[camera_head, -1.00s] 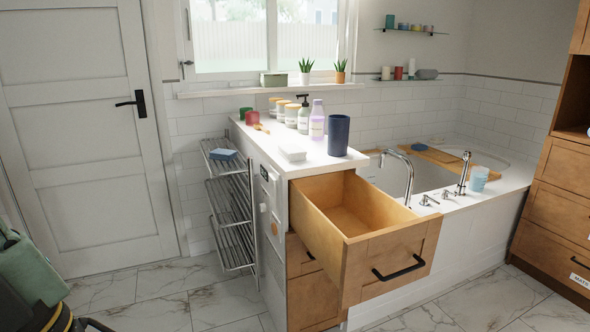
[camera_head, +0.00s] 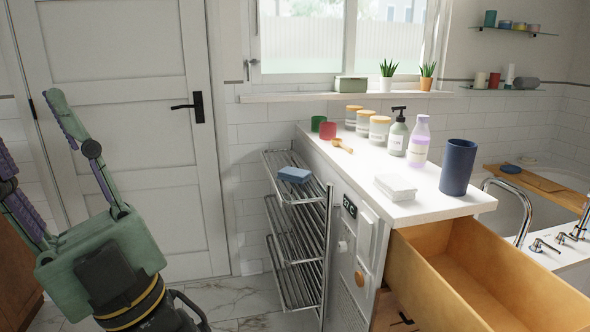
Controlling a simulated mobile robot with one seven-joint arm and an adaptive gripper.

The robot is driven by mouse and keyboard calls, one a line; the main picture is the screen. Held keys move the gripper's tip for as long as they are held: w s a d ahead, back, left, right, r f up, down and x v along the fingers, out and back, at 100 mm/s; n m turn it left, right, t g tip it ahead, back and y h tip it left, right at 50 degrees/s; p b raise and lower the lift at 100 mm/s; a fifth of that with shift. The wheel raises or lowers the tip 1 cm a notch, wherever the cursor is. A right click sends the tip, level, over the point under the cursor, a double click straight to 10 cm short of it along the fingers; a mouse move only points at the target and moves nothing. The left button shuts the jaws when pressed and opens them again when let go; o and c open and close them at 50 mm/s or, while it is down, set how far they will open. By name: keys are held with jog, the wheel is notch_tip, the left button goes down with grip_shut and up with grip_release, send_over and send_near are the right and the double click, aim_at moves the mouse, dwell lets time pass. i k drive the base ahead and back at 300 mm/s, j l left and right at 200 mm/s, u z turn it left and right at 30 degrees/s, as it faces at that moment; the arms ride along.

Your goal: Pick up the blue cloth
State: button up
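A blue folded cloth (camera_head: 295,174) lies on the top shelf of the metal rack (camera_head: 283,157), near the middle of the head view. My gripper (camera_head: 27,130) is at the left of the view, in front of the white door. Its green body is low and its two fingers point up and to the left. The fingers are spread apart with nothing seen between them; the left one is partly cut off by the picture edge. The gripper is well to the left of the cloth and apart from it.
A white counter (camera_head: 440,208) beside the rack bears jars, bottles, a dark blue cup (camera_head: 458,167) and a white block. A wooden drawer (camera_head: 490,262) stands open at the lower right. Another blue item (camera_head: 510,168) lies on the bath board. Tiled floor shows below the door.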

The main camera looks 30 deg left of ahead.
aim_at(289, 175)
jog(key=i+j, duration=0.15)
jog(key=j, duration=0.2)
jog(key=i+j+z, duration=0.1)
jog(key=j, duration=0.3)
jog(key=i+j, duration=0.2)
jog(key=j, duration=0.2)
jog(key=i+j+z, duration=0.1)
jog(key=j, duration=0.25)
jog(key=i+j+z, duration=0.1)
jog(key=j, duration=0.3)
jog(key=i+j, duration=0.2)
jog(key=j, duration=0.2)
jog(key=i+j+z, duration=0.1)
jog(key=j, duration=0.65)
jog(key=i+j, duration=0.1)
jog(key=j, duration=0.65)
jog(key=i+j+z, duration=0.15)
jog(key=j, duration=0.65)
